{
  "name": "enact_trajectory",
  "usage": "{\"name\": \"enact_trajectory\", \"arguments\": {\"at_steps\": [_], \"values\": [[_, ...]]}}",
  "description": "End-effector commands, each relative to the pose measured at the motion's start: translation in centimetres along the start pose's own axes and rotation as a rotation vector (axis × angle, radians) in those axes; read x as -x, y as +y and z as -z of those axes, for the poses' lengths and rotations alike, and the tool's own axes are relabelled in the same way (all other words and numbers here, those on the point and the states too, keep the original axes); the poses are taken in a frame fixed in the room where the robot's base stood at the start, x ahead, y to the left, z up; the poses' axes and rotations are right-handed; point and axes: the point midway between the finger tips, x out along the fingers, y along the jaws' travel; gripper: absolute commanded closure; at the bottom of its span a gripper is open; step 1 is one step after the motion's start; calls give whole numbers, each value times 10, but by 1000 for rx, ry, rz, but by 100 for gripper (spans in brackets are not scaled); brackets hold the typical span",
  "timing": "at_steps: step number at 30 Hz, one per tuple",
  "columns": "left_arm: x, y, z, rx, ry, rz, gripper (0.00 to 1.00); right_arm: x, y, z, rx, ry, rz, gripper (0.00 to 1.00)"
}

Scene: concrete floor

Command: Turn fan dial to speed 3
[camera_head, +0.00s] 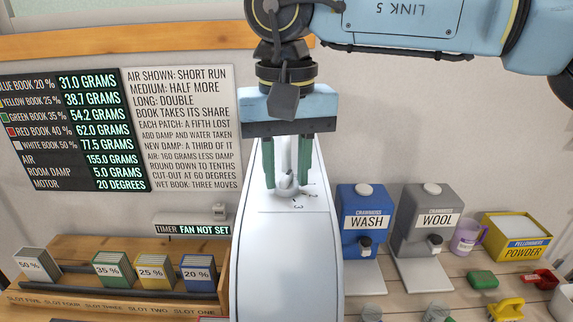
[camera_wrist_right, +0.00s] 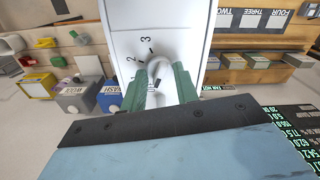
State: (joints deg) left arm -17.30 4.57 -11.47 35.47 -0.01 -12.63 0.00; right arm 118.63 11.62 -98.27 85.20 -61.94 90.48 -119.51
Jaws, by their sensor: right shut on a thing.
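The white fan housing (camera_head: 285,262) stands upright in the middle of the head view. Its pale dial knob (camera_head: 288,187) is on the upper part of the housing, with small dark marks around it. My right gripper (camera_head: 287,182) comes down from above, its two green fingers on either side of the knob and shut on it. In the right wrist view the knob (camera_wrist_right: 158,72) sits between the green fingers (camera_wrist_right: 160,85). The numbers 2 and 3 are readable beside it; other marks are partly hidden. I cannot tell which number the knob points to. My left gripper is out of view.
A timer sign (camera_head: 192,229) reads "FAN NOT SET". Left of the housing is a wooden rack (camera_head: 120,285) with labelled books. Right are a blue wash dispenser (camera_head: 362,215), a grey wool dispenser (camera_head: 425,215), a purple mug (camera_head: 466,237) and a yellow powder box (camera_head: 517,237).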

Motion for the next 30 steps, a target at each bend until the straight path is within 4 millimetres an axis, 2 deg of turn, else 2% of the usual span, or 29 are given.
{"name": "enact_trajectory", "arguments": {"at_steps": [11, 30], "values": [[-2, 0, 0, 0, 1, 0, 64, 0, 0, 0, -100, 1, 1, 93], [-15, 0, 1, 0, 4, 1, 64, 0, 0, 0, -669, 0, 2, 93]]}}
